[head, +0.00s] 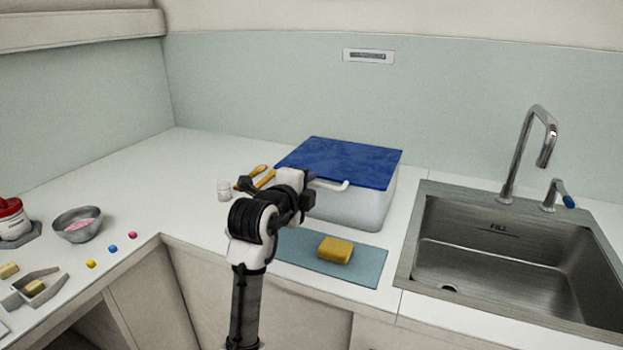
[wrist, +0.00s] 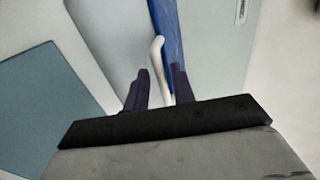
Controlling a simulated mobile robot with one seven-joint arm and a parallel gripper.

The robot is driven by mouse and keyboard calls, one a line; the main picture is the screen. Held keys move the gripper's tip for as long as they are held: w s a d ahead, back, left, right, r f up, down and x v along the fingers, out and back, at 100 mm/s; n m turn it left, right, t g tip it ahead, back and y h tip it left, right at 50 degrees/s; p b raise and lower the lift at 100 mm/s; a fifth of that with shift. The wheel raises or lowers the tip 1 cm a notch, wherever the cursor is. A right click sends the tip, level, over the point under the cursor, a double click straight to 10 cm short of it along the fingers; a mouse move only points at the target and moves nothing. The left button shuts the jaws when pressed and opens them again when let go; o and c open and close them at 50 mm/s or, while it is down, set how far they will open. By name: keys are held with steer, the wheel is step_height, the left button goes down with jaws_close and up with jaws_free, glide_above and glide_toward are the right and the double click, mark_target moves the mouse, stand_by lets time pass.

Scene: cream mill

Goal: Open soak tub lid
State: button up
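The soak tub (head: 368,208) is a pale, translucent box on the counter. Its blue lid (head: 345,160) lies flat and shut on top. A white bar handle (head: 335,185) sticks out from the lid's front edge. My gripper (head: 309,183) is at the left end of this handle. In the wrist view, the handle (wrist: 158,60) reaches between the two dark fingers of my gripper (wrist: 160,78). The fingers are apart, with small gaps visible beside the handle. The blue lid (wrist: 170,38) shows as a narrow strip edge-on. My arm hides the tub's front left part in the head view.
A yellow sponge (head: 335,249) lies on a blue mat (head: 368,270) in front of the tub. A steel sink (head: 500,250) with a tall faucet (head: 520,150) is at right. A small white jar (head: 224,189) and wooden-handled tools (head: 264,180) lie left of the tub.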

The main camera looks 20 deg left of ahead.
steer(key=shift+x, duration=1.2)
jaws_close()
